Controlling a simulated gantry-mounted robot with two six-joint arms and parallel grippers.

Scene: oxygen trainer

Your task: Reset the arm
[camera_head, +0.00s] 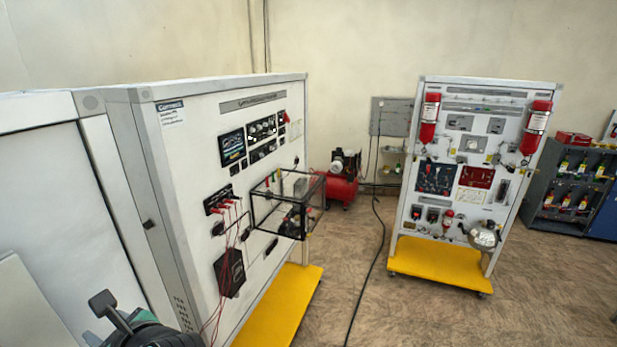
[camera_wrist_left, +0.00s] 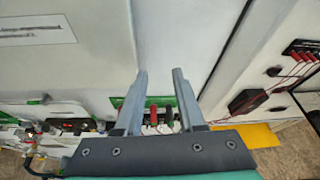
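My left gripper (camera_head: 112,312) shows only partly at the bottom left corner of the head view, in front of the white cabinet (camera_head: 50,190). In the left wrist view my left gripper (camera_wrist_left: 160,72) has its two grey fingers apart, with nothing held between them. Pale panel surfaces show beyond the fingertips. Red and dark parts show in the gap between the fingers, behind them. My right arm and gripper are in neither view.
A white trainer panel (camera_head: 195,160) with red cables and a clear box (camera_head: 287,203) stands close on the left. A second panel (camera_head: 480,150) with red cylinders stands on a yellow base (camera_head: 440,266). A cable (camera_head: 368,270) crosses the open floor. A red compressor (camera_head: 342,185) is behind.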

